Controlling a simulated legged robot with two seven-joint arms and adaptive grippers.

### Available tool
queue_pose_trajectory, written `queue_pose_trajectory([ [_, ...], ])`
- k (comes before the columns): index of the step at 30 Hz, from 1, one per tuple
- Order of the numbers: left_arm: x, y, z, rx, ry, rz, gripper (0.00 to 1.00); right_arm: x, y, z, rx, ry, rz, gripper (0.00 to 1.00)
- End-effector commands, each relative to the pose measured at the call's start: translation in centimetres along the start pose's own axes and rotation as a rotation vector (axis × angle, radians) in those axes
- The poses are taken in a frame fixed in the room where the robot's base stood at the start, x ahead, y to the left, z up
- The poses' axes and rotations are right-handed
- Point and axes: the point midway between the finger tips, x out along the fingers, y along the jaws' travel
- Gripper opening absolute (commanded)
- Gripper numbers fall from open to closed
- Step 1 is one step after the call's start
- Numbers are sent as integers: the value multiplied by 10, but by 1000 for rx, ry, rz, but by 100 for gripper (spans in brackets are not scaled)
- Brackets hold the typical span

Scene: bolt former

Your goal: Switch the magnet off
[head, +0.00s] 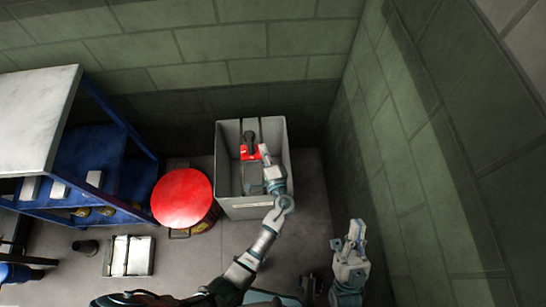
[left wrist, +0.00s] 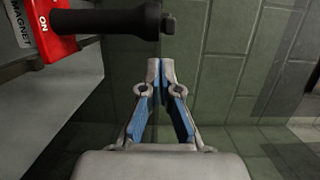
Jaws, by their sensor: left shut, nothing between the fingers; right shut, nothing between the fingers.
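The magnet switch shows as a red plate (head: 246,154) with a black lever (head: 249,137) inside a grey open-topped housing (head: 226,165). The black lever (left wrist: 105,22) sticks out to the right from the plate. My left gripper (head: 264,150) is at the housing, just right of the switch. In the left wrist view its closed, empty fingertips (left wrist: 161,65) are just below the lever's end, seemingly apart from it. My right gripper (head: 355,230) is shut and empty, right of the housing.
A red round-topped drum (head: 184,198) stands left of the housing. A blue shelf rack (head: 125,160) with a pale top is further left. A pale box (head: 128,256) lies on the floor in front. Green block walls (head: 300,70) close off the back and right.

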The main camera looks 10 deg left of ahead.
Motion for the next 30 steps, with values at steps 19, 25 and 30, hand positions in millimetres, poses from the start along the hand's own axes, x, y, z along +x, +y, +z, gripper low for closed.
queue_pose_trajectory([
  [19,5,-3,20,-1,3,-4,0,3,1,5,-2,-30,-1,0],
  [25,5,-4,24,0,39,-5,0,6,0,8,-4,-55,-2,0],
  [30,4,-3,25,-1,66,-5,0,5,1,14,-6,-92,-1,0],
])
